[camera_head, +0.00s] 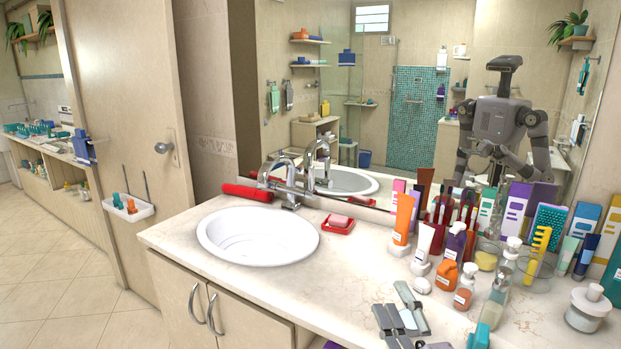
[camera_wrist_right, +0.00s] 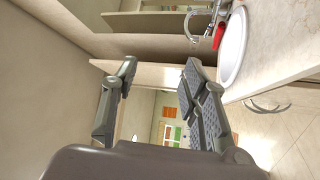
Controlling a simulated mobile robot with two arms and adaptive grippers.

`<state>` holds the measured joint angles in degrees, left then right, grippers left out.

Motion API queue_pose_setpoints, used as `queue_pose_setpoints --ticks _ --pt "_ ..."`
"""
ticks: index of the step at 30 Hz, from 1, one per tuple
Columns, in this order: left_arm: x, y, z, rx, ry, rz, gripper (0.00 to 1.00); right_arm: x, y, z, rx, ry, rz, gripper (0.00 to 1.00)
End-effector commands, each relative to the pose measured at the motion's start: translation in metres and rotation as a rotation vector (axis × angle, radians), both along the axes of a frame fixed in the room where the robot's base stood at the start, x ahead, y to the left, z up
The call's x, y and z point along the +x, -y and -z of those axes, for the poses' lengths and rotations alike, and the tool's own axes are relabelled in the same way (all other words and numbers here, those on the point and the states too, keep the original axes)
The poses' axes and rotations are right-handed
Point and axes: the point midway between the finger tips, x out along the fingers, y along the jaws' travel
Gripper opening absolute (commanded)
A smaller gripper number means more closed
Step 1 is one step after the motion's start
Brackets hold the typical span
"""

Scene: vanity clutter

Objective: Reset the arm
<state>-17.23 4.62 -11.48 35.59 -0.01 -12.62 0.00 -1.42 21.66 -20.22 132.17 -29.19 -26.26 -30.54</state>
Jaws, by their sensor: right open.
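My right gripper (camera_head: 402,312) shows at the bottom of the head view, in front of the counter's front right part. Its grey padded fingers are apart and nothing is between them. In the right wrist view the two fingers of my right gripper (camera_wrist_right: 157,78) stand wide apart, with empty space between. The rest of the right arm is mostly cut off by the bottom edge of the head view. My left gripper shows in neither view, apart from any part of it in the mirror reflection.
A mirror (camera_head: 420,60) stands behind. Floor at left is clear.

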Motion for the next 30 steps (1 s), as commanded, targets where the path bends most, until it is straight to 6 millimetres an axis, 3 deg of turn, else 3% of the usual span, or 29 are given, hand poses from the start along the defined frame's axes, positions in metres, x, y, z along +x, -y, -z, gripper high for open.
queue_pose_setpoints --ticks 1,3,5,9,15,22,23,30 --pt "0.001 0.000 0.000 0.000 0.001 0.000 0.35 -0.005 0.016 0.035 0.118 -0.154 0.055 0.41" --pt "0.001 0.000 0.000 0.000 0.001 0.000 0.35 -0.017 0.036 0.084 0.270 -0.360 0.138 0.41" --pt "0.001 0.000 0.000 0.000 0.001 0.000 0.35 -0.034 0.050 0.125 0.390 -0.527 0.212 0.41" --pt "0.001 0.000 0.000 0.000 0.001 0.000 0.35 -0.091 0.066 0.204 0.616 -0.863 0.382 0.41" --pt "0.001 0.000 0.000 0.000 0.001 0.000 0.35 -0.170 0.069 0.266 0.808 -1.186 0.574 0.41" --pt "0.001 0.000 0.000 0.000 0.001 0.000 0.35 -0.251 0.064 0.300 0.939 -1.457 0.764 0.41" --pt "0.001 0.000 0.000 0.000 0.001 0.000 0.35 -0.258 0.063 0.304 0.949 -1.483 0.783 0.41" --pt "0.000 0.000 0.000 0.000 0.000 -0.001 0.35 -0.239 0.061 0.378 0.928 -1.496 0.790 0.41"
